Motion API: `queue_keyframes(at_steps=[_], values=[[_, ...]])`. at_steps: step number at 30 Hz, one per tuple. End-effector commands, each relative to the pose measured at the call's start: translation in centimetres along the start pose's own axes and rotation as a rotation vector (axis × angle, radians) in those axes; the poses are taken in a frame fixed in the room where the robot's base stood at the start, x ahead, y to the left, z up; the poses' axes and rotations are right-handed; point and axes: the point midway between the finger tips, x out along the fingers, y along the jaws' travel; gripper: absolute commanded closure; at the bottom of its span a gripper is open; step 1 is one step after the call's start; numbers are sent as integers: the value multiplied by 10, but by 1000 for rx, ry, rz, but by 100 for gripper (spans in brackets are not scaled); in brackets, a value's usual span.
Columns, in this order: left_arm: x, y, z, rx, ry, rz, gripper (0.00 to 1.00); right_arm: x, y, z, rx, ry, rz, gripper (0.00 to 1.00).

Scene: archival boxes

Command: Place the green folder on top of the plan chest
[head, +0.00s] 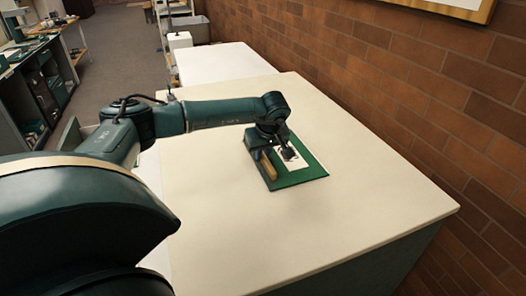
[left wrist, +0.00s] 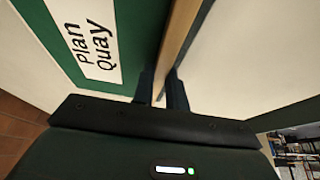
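The green folder (head: 312,172) lies flat, or very nearly so, on the cream top of the plan chest (head: 225,230). It has a white label and a tan wooden strip along one side. In the left wrist view the folder (left wrist: 140,30) shows its label reading "Plan Quay". My left gripper (head: 286,152) is over the folder. In the left wrist view its two fingers (left wrist: 161,92) stand on either side of the tan strip, close against it. The fingertips are partly hidden in the head view. My right gripper is not in view.
A brick wall (head: 400,85) runs along the right side of the chest. A white surface (head: 220,62) adjoins its far end, with a grey bin (head: 190,28) beyond. Dark shelving (head: 38,90) stands at the left across the floor. The chest top around the folder is clear.

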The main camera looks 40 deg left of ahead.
Motion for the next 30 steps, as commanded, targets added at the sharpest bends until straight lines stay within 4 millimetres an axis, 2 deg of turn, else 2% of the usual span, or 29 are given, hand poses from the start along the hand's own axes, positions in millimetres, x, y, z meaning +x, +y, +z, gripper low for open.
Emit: queue_keyframes(at_steps=[1, 8, 17, 23, 30], values=[[1, 0, 0, 1, -1, -1, 83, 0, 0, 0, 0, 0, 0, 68], [0, 0, 0, 1, -1, -1, 64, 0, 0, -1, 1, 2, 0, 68], [-3, 0, -1, 1, -1, 0, 64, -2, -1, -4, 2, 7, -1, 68], [-33, 1, 0, 1, 0, 5, 64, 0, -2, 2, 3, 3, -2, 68], [-85, 1, -1, 0, 1, 4, 64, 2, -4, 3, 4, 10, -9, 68]])
